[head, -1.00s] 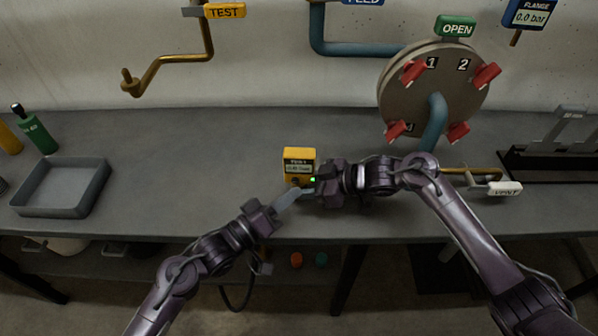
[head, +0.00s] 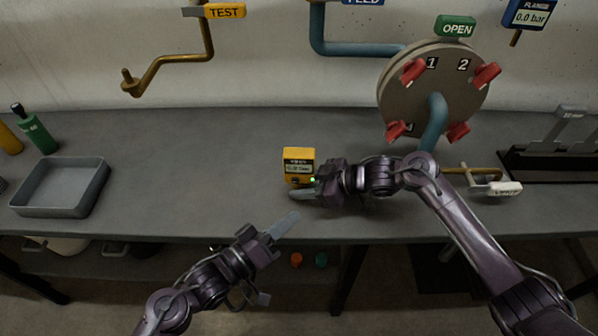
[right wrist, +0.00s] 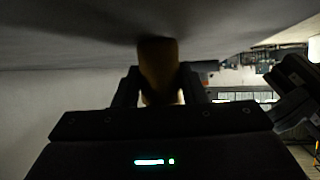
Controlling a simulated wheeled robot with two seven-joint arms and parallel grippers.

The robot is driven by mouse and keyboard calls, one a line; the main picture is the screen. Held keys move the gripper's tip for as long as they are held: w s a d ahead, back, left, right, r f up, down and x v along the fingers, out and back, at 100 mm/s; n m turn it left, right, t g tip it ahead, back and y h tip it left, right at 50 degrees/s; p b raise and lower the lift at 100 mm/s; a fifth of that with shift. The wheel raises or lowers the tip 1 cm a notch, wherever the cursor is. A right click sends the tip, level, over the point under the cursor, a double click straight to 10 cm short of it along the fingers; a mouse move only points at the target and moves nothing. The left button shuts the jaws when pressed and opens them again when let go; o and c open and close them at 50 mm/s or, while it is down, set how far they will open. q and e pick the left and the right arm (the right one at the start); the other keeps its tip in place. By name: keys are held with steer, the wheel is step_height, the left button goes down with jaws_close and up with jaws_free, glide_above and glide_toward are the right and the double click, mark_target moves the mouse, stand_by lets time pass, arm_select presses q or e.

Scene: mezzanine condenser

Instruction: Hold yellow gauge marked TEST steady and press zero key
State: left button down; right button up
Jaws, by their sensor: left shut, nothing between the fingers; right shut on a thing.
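The yellow gauge (head: 299,155) stands on the bench near its front edge, with a small display on its face; the lettering is too small to read surely. My right gripper (head: 305,189) is shut on the gauge's lower part from the right. In the right wrist view the yellow body (right wrist: 158,68) sits between the two fingers. A small green light shows beside the gauge at the gripper. The zero key cannot be made out. My left gripper (head: 292,221) is shut and empty, below and left of the gauge, apart from it, by the bench's front edge.
A grey tray (head: 62,187) and bottles (head: 38,134) stand at the left. A round plate with red handles (head: 436,90) and pipes is at the back right. A VENT valve (head: 497,188) lies to the right.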

steer(key=o, duration=0.8)
